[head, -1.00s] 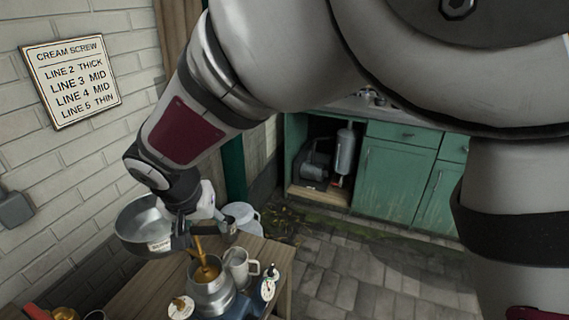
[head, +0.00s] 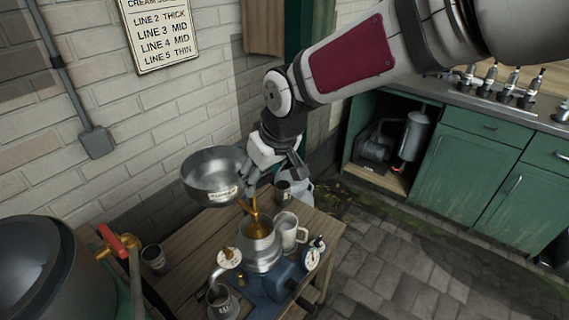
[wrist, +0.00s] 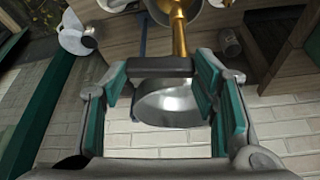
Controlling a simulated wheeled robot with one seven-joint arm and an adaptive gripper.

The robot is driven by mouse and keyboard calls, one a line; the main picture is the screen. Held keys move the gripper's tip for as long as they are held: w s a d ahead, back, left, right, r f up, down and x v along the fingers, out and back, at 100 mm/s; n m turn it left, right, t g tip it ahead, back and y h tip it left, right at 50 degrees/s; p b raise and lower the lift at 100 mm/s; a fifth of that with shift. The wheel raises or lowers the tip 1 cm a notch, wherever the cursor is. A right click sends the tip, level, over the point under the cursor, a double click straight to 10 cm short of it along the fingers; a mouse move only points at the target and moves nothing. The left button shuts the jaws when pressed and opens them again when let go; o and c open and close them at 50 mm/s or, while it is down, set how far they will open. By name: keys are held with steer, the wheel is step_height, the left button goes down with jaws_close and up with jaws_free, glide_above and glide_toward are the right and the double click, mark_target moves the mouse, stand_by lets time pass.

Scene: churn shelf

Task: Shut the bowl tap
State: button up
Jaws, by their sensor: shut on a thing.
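The wide metal supply bowl (head: 214,168) with a small label stands above the wooden table. A brass-coloured spout (head: 254,212) comes down beside the bowl into the separator's metal top; in the wrist view the brass part (wrist: 179,32) is just beyond the fingertips. My gripper (head: 272,180) is at the bowl's right side, over the spout. In the wrist view a dark bar (wrist: 160,64), seemingly the tap handle, lies between its teal-padded fingers. I cannot tell whether liquid runs; the tap body is mostly hidden.
The blue separator (head: 262,283) with dials stands on the table (head: 180,238). A white mug (head: 290,228) is close beside its top. A brick wall is behind; paved floor is clear at right.

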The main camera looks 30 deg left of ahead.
steer(key=shift+w+a+n+g, duration=0.15)
steer(key=shift+n+g, duration=0.25)
steer(key=shift+n, duration=0.7)
steer(key=shift+a, duration=0.1)
steer(key=o, duration=1.2)
steer(key=shift+c, duration=0.2)
steer(key=v, duration=1.2)
steer(key=shift+f, duration=0.1)
